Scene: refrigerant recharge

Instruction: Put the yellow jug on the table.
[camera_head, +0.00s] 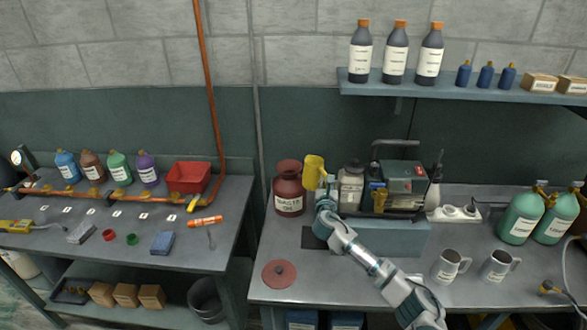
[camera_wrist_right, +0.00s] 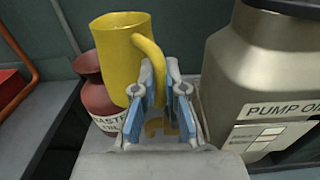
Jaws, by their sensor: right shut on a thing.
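The yellow jug (camera_head: 313,172) is upright, between the red waste oil can (camera_head: 289,190) and the grey pump oil bottle (camera_head: 351,186). My right gripper (camera_head: 326,192) is at the jug's near side. In the right wrist view, my right gripper (camera_wrist_right: 160,100) is shut on the handle of the yellow jug (camera_wrist_right: 117,58), with its blue-lined fingers either side of the handle. The jug's base is partly hidden, and it appears to be held above the right table (camera_head: 332,284). My left gripper is not in view.
The pump oil bottle (camera_wrist_right: 262,80) is close on the right in the right wrist view, and the waste oil can (camera_wrist_right: 98,92) is on the left. A red disc (camera_head: 279,273) and two grey mugs (camera_head: 448,266) are on the table. Its front middle has bare room.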

